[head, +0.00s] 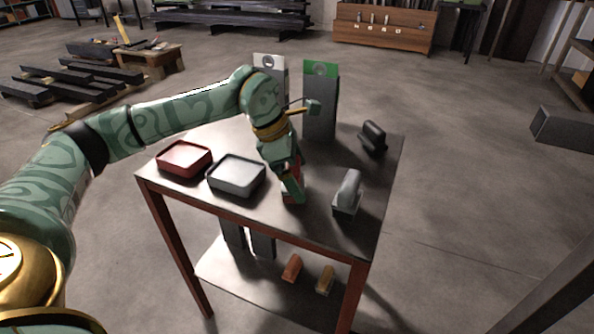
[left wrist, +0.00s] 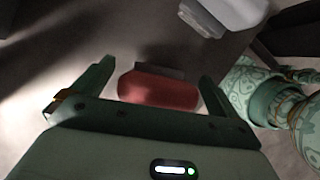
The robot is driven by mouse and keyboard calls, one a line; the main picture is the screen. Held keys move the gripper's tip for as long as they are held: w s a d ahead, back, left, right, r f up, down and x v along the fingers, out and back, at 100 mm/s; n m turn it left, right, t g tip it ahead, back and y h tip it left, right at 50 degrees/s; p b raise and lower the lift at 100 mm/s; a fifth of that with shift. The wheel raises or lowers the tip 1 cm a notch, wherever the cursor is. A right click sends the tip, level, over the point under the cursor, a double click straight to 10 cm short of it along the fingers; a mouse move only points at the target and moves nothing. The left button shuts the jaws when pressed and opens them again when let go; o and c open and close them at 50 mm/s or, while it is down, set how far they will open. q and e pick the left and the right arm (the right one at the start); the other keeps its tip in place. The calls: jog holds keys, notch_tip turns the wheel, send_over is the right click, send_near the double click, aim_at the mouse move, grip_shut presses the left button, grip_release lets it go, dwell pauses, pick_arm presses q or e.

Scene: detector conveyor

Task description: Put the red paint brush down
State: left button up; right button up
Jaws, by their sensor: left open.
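My left gripper (head: 292,194) points down over the front middle of the table and hides most of what is under it in the head view. In the left wrist view, a rounded red object with a dark strip along its far edge, apparently the red paint brush (left wrist: 158,92), lies between the spread fingers of my left gripper (left wrist: 155,74). The fingers stand apart on either side of it, with a gap visible on both sides. In the head view only small bits of red show beside the fingers.
A red tray (head: 184,174) and a grey tray (head: 262,186) stand left of the gripper. A light grey brush-like thing (head: 349,186) and a black one (head: 372,136) stand to the right. Upright panels with a green top (head: 320,68) and a white top (head: 269,62) stand behind.

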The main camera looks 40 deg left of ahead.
pick_arm(q)
jog(key=shift+r, duration=0.25)
jog(key=p+v, duration=0.5)
jog(key=v, duration=0.7)
pick_arm(e)
jog(key=shift+t, duration=0.3)
jog(key=r, duration=0.1)
jog(key=w+r, duration=0.1)
jog(key=r, duration=0.1)
jog(key=w+r, duration=0.1)
jog(key=shift+w+a+r, duration=0.15)
jog(key=shift+r, duration=0.05)
pick_arm(q)
jog(key=shift+f, duration=0.1)
